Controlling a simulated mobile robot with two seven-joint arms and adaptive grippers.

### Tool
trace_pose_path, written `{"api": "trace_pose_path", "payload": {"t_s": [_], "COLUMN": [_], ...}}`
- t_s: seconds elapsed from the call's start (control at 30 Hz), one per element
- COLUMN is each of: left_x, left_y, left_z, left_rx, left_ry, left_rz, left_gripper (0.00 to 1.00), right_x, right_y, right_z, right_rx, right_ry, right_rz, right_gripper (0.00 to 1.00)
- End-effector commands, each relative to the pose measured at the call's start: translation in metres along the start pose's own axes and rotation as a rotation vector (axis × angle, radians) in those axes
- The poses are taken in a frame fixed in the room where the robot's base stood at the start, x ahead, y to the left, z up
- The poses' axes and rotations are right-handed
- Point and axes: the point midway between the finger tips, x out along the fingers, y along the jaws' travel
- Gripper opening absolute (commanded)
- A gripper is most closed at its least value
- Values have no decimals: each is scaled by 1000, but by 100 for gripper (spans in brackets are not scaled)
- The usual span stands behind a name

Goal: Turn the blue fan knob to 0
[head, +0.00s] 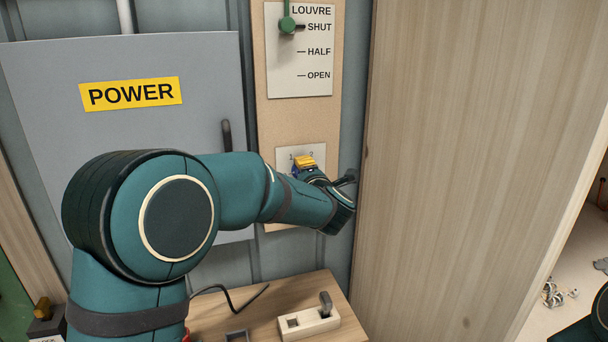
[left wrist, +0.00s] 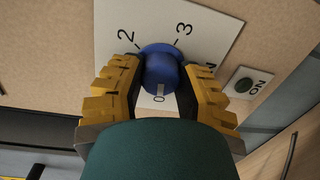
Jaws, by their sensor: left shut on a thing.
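The blue fan knob (left wrist: 160,72) is on a white dial plate (left wrist: 215,28) marked 2, 3 and 0; other markings are partly hidden. A pale mark on the knob lies close to the 0 and appears to face it. My left gripper (left wrist: 163,68) is shut on the knob, one yellow finger on each side. In the head view my left gripper (head: 304,163) is at the plate (head: 317,152), where 1 and 2 show; my forearm hides most of the knob. My right gripper is not in view.
A grey POWER cabinet (head: 60,110) is left and a wooden panel (head: 460,150) right. A wooden table (head: 265,305) with a switch block (head: 308,323) is below. An ON button (left wrist: 245,85) is beside the plate.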

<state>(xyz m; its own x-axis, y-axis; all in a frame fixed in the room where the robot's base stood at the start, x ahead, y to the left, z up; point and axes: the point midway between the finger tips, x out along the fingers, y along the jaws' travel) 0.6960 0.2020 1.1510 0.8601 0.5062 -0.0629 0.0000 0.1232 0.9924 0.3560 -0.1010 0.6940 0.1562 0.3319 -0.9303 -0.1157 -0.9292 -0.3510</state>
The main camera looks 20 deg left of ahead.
Motion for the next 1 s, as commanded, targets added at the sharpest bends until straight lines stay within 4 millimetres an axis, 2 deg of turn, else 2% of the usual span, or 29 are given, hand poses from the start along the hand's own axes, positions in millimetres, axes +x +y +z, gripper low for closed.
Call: {"api": "trace_pose_path", "payload": {"t_s": [0.03, 0.3, 0.77, 0.8, 0.87, 0.9, 1.0], "left_x": [1, 1, 1, 1, 1, 1, 1], "left_y": [5, 5, 4, 4, 4, 4, 2], "left_z": [-2, -1, -2, -2, -2, -1, -1], "left_rx": [-26, -100, -113, -113, -112, -112, -110], "left_ry": [2, -4, -4, -4, -4, -5, -5], "left_rz": [10, 14, 15, 15, 14, 13, 11], "left_gripper": [0, 0, 0, 43, 64, 70, 70], "right_x": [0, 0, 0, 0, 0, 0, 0], "right_y": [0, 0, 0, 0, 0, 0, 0], "right_z": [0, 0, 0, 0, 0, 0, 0], "right_rx": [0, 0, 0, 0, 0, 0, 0], "right_ry": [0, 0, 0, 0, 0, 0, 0], "right_rz": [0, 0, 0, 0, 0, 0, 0], "right_gripper": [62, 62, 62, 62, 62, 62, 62]}}
